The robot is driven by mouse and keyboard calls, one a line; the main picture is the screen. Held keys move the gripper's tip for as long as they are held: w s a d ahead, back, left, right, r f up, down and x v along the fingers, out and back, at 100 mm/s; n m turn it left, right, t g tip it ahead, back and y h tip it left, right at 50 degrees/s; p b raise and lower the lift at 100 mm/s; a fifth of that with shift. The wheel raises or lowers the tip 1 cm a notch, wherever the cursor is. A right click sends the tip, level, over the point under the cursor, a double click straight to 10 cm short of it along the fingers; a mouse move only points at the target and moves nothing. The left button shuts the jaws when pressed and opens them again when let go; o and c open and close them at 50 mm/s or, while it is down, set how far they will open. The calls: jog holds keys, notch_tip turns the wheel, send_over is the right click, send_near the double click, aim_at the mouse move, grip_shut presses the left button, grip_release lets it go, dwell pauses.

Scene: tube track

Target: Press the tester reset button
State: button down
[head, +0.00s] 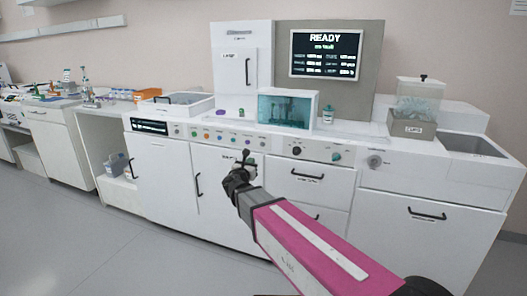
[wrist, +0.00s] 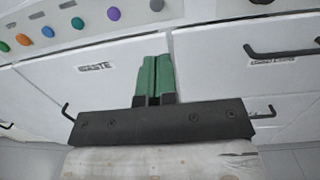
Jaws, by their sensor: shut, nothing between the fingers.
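A row of small coloured round buttons (head: 219,138) runs along the front panel of the white bench, below the countertop. The labels are too small to read, so I cannot tell which is the tester reset button. Several buttons also show at the upper left of the wrist view (wrist: 47,31). My gripper (head: 246,156) is in front of the bench, a little below the right part of the row. In the wrist view its green fingers (wrist: 154,76) are together and empty, pointing at the white cabinet front below the panel. No contact with a button shows.
A screen (head: 325,54) reads READY above the bench. A black knob (head: 296,150) and a green knob (head: 336,156) sit right of the row. Drawer handles (head: 308,175) stick out below. A teal-windowed box (head: 287,107) stands on the countertop. Open floor lies at the left.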

aim_at(262, 145)
jog(key=shift+a+r, duration=0.15)
jog(key=shift+a, duration=0.1)
jog(key=x, duration=1.4)
jog(key=shift+r, duration=0.1)
